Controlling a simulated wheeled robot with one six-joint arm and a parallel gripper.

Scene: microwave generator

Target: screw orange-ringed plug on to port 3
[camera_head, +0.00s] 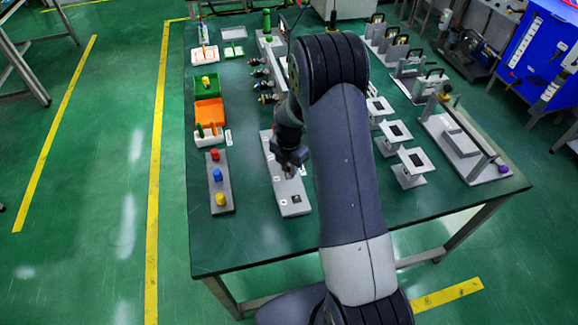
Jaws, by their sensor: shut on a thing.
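My gripper (289,167) points down over a long pale plate (293,209), near the plate's middle. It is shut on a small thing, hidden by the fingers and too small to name. The plate carries small square fittings, one of them dark (297,198). I cannot read port numbers, and the gripper covers part of the plate. Several dark plugs with coloured rings stick out sideways in a row behind the gripper. The nearest plug (268,98) has a yellowish or orange ring. I cannot tell whether the held thing touches the plate.
A grey block (219,195) with red, blue and yellow pegs stands left of the plate. Green (205,80) and orange (209,112) bins are behind it. White stands (411,165) are right of my arm. The table's front left is clear.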

